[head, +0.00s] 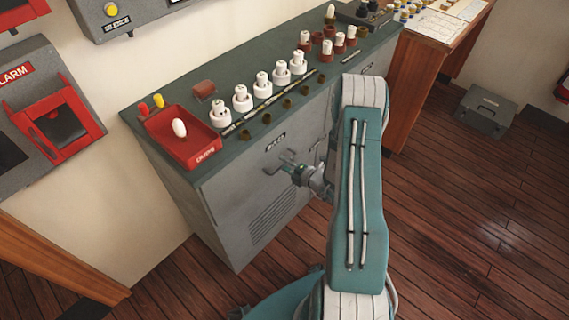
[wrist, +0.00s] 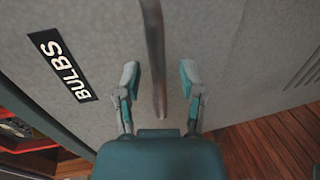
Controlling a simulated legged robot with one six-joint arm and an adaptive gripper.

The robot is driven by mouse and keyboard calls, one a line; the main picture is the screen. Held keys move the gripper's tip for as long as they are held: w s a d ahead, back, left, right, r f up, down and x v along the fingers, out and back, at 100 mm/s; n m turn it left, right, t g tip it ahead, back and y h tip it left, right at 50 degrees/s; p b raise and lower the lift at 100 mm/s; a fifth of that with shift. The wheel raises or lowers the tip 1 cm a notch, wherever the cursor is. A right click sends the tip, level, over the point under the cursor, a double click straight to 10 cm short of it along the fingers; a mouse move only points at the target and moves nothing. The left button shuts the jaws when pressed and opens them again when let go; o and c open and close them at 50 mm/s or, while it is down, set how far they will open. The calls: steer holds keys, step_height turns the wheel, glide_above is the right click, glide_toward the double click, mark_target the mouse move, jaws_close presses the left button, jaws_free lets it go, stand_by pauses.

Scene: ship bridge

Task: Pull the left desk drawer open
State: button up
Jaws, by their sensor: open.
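The left desk drawer is a grey front (head: 235,190) on the grey-green desk, and it looks flush with the desk. A black "BULBS" label (wrist: 62,65) is on it in the wrist view; the small label (head: 276,142) in the head view is hard to read. A thin metal bar handle (wrist: 156,50) runs between my fingers in the wrist view. My gripper (wrist: 159,78) is open, one finger on each side of the bar, with a gap on both sides. In the head view my gripper (head: 285,166) is at the drawer front, and my arm hides the desk to its right.
The desk top holds a red tray (head: 186,142) with a white bulb, several white bulbs (head: 263,83) in holders and brown sockets. A red alarm box (head: 62,125) hangs at left. A wooden desk (head: 412,90) and grey case (head: 486,110) stand right. Wooden floor is clear.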

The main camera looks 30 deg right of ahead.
steer(key=shift+w, duration=0.15)
steer(key=shift+d, duration=0.1)
jaws_close()
steer(key=shift+f, duration=0.1)
steer(key=f+v, duration=0.3)
steer(key=v, duration=1.1)
steer(key=s+f+v, duration=0.1)
steer(key=f+v, duration=0.2)
steer(key=v, duration=1.1)
steer(key=shift+s, duration=0.25)
jaws_free()
steer(key=shift+r, duration=0.1)
